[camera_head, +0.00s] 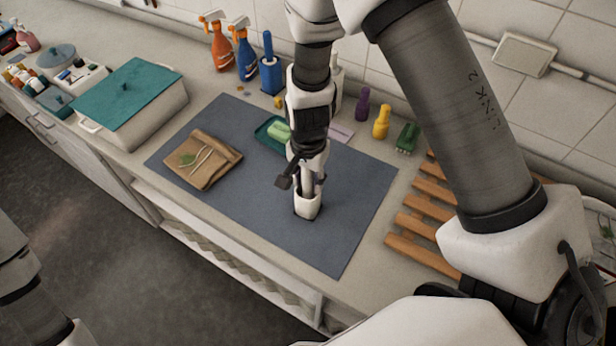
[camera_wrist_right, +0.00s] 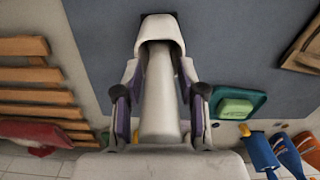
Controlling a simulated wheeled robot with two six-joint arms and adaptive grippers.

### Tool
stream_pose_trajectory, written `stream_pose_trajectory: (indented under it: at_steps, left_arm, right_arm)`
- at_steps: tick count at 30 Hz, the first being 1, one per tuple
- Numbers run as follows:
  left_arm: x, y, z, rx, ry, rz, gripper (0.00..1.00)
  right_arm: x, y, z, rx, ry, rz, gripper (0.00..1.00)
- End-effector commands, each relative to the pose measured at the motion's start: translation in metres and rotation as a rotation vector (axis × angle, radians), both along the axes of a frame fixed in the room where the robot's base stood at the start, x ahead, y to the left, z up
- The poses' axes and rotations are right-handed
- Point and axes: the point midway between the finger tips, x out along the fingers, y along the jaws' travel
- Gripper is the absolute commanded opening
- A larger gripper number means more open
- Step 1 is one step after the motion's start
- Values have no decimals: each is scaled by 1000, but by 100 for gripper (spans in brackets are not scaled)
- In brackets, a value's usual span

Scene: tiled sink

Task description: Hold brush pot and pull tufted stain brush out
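A white brush pot (camera_head: 306,207) stands on the blue-grey mat (camera_head: 250,228), partly hidden by my right gripper. In the right wrist view the pot (camera_wrist_right: 160,27) shows at the top, with the brush's pale thick handle (camera_wrist_right: 160,100) running out of it toward the camera. The tufts are hidden. My right gripper (camera_wrist_right: 159,75) has its fingers on both sides of the handle, with a narrow gap visible on each side. It also shows in the head view (camera_head: 305,182), just above the pot. My left gripper is not in view.
A folded brown cloth (camera_head: 203,160) and a teal tray with a green soap (camera_head: 279,131) lie on the mat. A wooden rack (camera_head: 425,215) is to the right. Spray bottles and a blue brush holder (camera_head: 270,76) stand behind. The mat's front part is clear.

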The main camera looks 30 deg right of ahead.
Motion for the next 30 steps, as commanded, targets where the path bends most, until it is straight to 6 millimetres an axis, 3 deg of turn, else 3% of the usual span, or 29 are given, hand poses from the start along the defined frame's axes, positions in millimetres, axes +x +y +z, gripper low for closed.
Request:
stream_pose_trajectory:
  at_steps: [11, 14, 24, 30]
  left_arm:
    - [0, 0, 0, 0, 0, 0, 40]
    - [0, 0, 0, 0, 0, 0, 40]
    - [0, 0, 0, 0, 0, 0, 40]
    - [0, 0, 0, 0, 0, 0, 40]
  right_arm:
    - [0, 0, 4, 1, -1, 0, 55]
    - [1, 0, 18, 1, -3, 1, 55]
    - [1, 0, 100, 1, -4, -1, 55]
    - [1, 0, 119, 1, 1, 0, 55]
